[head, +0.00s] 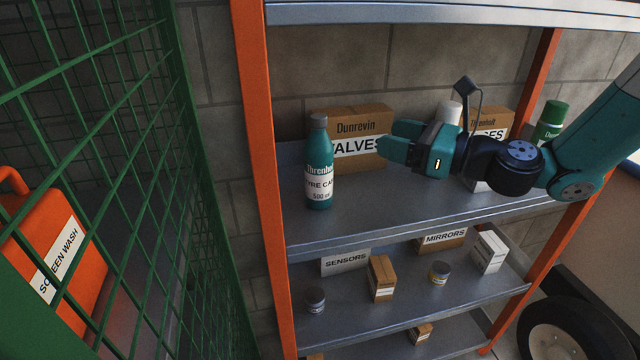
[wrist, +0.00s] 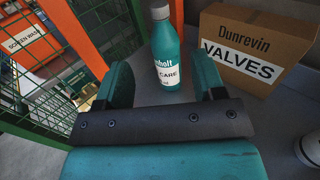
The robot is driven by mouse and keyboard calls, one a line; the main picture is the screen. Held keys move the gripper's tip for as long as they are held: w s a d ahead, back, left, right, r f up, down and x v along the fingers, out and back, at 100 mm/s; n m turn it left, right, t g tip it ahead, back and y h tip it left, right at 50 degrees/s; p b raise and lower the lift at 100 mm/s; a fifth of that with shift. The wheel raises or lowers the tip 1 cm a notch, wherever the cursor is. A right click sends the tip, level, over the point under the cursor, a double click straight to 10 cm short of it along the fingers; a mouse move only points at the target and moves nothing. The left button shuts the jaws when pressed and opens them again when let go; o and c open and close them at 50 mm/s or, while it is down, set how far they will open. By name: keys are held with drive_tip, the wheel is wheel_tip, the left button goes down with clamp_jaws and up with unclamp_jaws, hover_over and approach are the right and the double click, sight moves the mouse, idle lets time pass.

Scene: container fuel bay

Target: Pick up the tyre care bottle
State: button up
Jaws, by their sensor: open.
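The tyre care bottle (head: 319,165) is teal with a grey cap and a white label. It stands upright near the left end of the upper shelf. It also shows in the wrist view (wrist: 165,52), beyond and between my fingers, apart from them. My gripper (head: 390,146) is open and empty, to the right of the bottle in the head view, with its fingers pointing left towards it. In the wrist view both teal fingers (wrist: 160,85) are spread. The bottle's lower part is fully seen in the head view.
A cardboard VALVES box (head: 345,127) stands behind the bottle and my gripper; it fills the right of the wrist view (wrist: 255,45). An orange post (head: 262,160) and green mesh (head: 140,150) are close on the left. A green-capped can (head: 550,122) stands further right.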

drive_tip(key=p, duration=1)
approach(313, 116)
drive_tip(key=w+x, duration=0.1)
drive_tip(key=x, duration=0.4)
drive_tip(key=p+x, duration=0.3)
drive_tip(key=x, duration=0.1)
drive_tip(key=shift+a+f, duration=0.1)
drive_tip(key=shift+a, duration=0.2)
drive_tip(key=shift+w+a+f, duration=0.15)
drive_tip(key=shift+w+a, duration=0.15)
drive_tip(key=shift+a, duration=0.1)
clamp_jaws()
